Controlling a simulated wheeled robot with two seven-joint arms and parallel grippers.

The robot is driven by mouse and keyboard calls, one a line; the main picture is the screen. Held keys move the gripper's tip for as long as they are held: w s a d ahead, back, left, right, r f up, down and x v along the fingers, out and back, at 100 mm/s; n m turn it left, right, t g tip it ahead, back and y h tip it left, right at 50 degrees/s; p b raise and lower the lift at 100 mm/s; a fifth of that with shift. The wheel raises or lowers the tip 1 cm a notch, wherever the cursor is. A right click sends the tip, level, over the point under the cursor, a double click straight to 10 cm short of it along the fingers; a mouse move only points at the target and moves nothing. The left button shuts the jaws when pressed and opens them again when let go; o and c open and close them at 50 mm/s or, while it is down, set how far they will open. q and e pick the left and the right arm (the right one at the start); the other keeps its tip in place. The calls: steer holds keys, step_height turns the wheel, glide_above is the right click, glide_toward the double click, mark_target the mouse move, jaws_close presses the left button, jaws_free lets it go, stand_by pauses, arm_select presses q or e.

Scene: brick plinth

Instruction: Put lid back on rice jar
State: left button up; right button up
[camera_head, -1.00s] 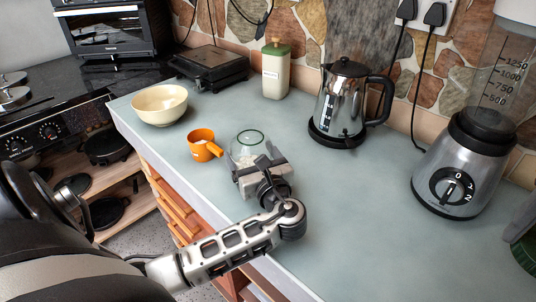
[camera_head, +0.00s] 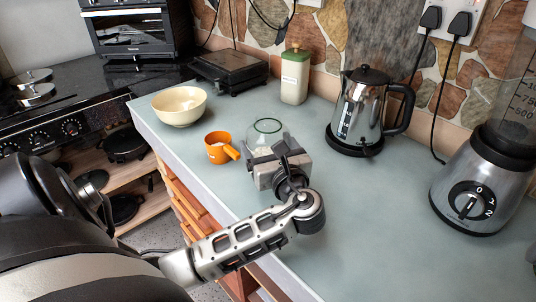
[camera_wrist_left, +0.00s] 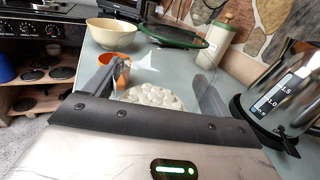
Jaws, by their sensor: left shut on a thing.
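The rice jar (camera_head: 266,132) is clear glass with a green ring at its top. It stands about upright over the near left part of the worktop. In the left wrist view the green ring (camera_wrist_left: 172,47) is beyond the fingers and the white rice (camera_wrist_left: 150,97) is between them. My left gripper (camera_head: 270,157) is shut on the jar's lower part from the near side, hiding its base. Whether the jar touches the worktop I cannot tell. I see no separate loose lid. My right gripper is not in view.
An orange cup (camera_head: 220,149) is close left of the jar. A cream bowl (camera_head: 180,106) stands behind it. A green-lidded canister (camera_head: 294,80), a black grill (camera_head: 228,71) and a kettle (camera_head: 367,110) are at the back. A blender (camera_head: 482,180) stands right. The worktop (camera_head: 370,215) between is clear.

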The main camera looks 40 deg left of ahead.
mark_target(281, 132)
arm_select(q)
steer(key=shift+r, duration=3)
